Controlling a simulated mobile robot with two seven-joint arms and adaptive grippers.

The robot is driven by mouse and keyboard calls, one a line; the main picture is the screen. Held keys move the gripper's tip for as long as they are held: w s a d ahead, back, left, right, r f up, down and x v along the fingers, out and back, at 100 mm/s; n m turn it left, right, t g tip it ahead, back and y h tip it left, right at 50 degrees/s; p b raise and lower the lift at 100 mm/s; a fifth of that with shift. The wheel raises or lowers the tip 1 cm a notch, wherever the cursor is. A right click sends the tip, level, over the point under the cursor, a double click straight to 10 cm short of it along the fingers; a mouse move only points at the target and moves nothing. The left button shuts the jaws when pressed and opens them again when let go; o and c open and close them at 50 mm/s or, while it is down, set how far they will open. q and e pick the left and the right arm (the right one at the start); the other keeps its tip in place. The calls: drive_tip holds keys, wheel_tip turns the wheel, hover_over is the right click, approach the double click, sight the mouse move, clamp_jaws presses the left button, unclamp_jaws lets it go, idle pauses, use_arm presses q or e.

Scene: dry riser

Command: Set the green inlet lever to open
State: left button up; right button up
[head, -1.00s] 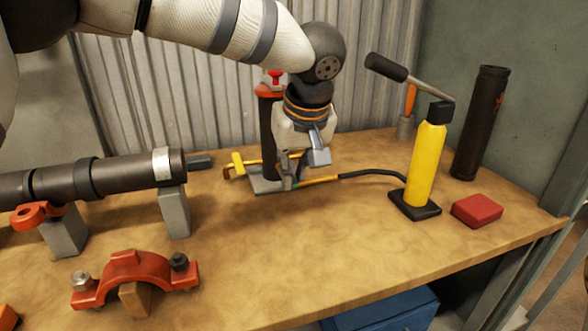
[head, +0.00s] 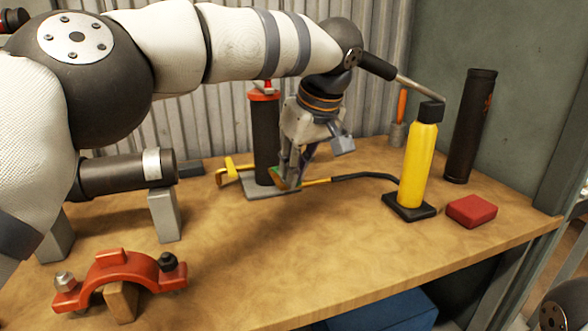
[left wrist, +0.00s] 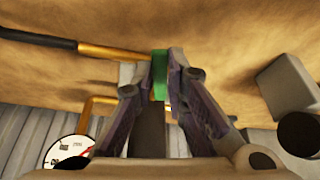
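The green inlet lever (left wrist: 159,76) shows in the left wrist view as a short green bar between my left fingertips (left wrist: 160,82). A finger lies close against each side of it, with no clear gap. In the head view my left gripper (head: 287,180) points down at the foot of the dark riser column (head: 266,140), and only a little green of the lever (head: 275,173) shows beside the fingers. The lever's pivot and exact angle are hidden by the gripper. My right gripper is out of view.
A yellow hose fitting (head: 318,181) and black hose (head: 360,176) run right to the yellow hand pump (head: 418,165). The bench middle is clear.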

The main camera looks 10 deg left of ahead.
use_arm(q)
drive_tip(key=o, duration=0.4)
drive_tip(key=shift+c, duration=0.2)
drive_tip(key=v, duration=1.2)
drive_tip(key=shift+a, duration=0.15)
